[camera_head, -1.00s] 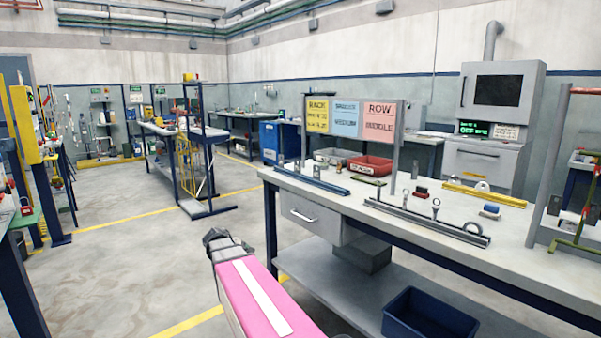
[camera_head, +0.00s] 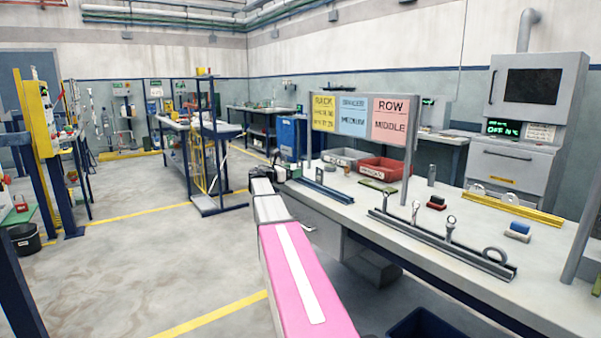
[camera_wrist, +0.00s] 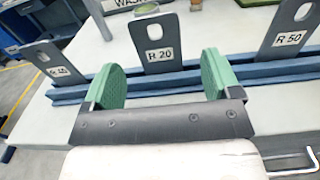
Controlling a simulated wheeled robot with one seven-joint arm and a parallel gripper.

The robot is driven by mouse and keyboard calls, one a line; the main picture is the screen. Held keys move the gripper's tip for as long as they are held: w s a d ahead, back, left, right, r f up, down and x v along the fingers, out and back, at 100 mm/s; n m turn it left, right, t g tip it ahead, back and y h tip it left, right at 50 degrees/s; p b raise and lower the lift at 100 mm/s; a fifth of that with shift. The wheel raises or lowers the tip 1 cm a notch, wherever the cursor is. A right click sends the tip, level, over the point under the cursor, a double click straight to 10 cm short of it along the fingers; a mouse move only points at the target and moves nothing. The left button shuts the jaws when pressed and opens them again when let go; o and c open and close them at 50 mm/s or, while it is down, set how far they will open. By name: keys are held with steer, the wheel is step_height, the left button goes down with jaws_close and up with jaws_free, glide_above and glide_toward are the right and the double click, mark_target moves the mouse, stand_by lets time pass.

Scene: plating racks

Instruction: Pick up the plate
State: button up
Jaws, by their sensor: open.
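My gripper (camera_wrist: 163,72) is open, with green pads to the left and right of the R 20 plate in the picture. The plate is not gripped. In the head view my gripper (camera_head: 276,174) is at the left end of the blue rack (camera_head: 328,192) on the workbench.
A sign board (camera_head: 389,122) stands on the bench; its red panel reads ROW MIDDLE. A red bin (camera_head: 384,170), a grey rail with ring-shaped parts (camera_head: 440,243) and a yellow rail (camera_head: 512,206) are also there. Open floor (camera_head: 140,260) lies left of the bench.

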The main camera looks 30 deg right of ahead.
steer(key=d, duration=0.4)
steer(key=w+d, duration=0.1)
steer(key=d, duration=0.1)
steer(key=shift+d+r, duration=0.1)
steer(key=shift+d, duration=0.1)
steer(key=c, duration=1.1)
